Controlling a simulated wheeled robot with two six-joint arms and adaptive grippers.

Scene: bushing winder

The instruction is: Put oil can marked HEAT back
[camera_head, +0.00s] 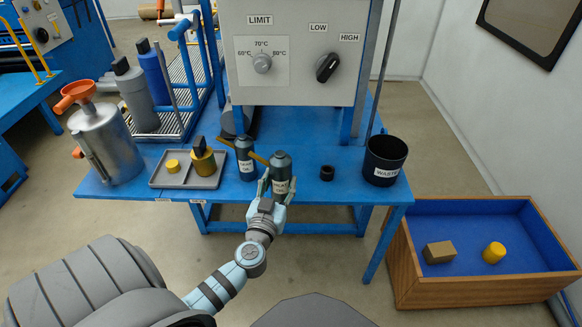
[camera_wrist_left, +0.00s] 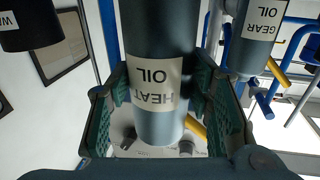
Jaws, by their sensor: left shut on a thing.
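The dark oil can marked HEAT OIL (camera_head: 282,172) stands upright at the front of the blue table (camera_head: 335,196). My left gripper (camera_head: 270,188) is shut around its body. In the left wrist view the HEAT OIL can (camera_wrist_left: 158,60) fills the middle, upside down in the picture, between the green fingers of my left gripper (camera_wrist_left: 165,120). Whether its base touches the table I cannot tell. A similar can marked GEAR OIL (camera_head: 245,158) stands just left of it, and also shows in the left wrist view (camera_wrist_left: 258,35). My right gripper is not in view.
A black WASTE bin (camera_head: 384,160) and a small black ring (camera_head: 327,173) are to the right. A grey tray (camera_head: 207,183) with yellow parts and a metal canister (camera_head: 107,145) are to the left. The control box (camera_head: 295,75) overhangs the table. A blue-lined wooden crate (camera_head: 480,297) stands at lower right.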

